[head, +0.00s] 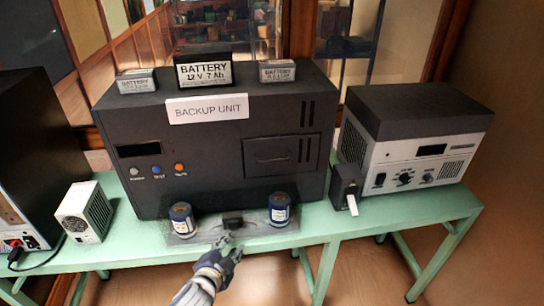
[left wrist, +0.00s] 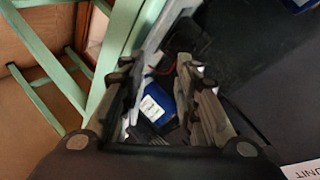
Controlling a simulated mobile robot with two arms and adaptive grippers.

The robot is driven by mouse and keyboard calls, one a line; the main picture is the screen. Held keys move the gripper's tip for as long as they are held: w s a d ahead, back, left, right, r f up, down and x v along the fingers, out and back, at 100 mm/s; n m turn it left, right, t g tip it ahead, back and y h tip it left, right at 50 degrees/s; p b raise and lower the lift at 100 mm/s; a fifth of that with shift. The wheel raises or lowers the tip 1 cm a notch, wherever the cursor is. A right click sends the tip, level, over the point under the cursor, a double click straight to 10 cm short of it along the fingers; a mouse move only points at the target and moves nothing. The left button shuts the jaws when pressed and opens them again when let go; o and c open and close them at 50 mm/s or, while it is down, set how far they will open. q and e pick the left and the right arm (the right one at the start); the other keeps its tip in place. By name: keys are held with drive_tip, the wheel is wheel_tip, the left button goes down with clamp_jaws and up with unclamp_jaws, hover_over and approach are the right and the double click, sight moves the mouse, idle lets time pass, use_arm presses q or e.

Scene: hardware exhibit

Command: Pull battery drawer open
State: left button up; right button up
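The battery drawer (head: 282,155) is a dark panel with a recessed handle on the right of the backup unit's (head: 200,150) front. It looks flush with the front. My left gripper (head: 229,246) is at the table's front edge, below and left of the drawer and apart from it. In the left wrist view my left gripper (left wrist: 157,70) has its fingers spread. A blue can (left wrist: 158,103) shows beyond the gap between them, and I see nothing held. My right gripper is in neither view.
Two blue cans (head: 181,220) (head: 279,209) stand on a grey mat (head: 255,230) with a small black block (head: 232,220) between them. A black box with a white tag (head: 346,187) stands right of the unit. Batteries (head: 204,74) sit on top.

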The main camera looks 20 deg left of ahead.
use_arm(q)
wheel_tip(320, 180, up, 10)
drive_tip(key=w+m+t, duration=0.2)
drive_tip(key=w+t, duration=0.1)
drive_tip(key=m+t+h, duration=0.3)
drive_tip(key=m+h, duration=0.4)
drive_tip(key=m, duration=0.4)
approach(291, 154)
drive_tip(key=shift+w+a+r+p, duration=0.1)
drive_tip(key=shift+w+a+p, duration=0.1)
drive_tip(key=shift+w+p, duration=0.45)
drive_tip(key=shift+w+a+r+p, duration=0.1)
drive_tip(key=shift+w+a+p, duration=0.1)
drive_tip(key=shift+w+p, duration=0.4)
drive_tip(key=shift+w+a+r+p, duration=0.1)
drive_tip(key=shift+w+a+p, duration=0.1)
drive_tip(key=shift+w+p, duration=0.45)
drive_tip(key=shift+w, duration=0.1)
clamp_jaws()
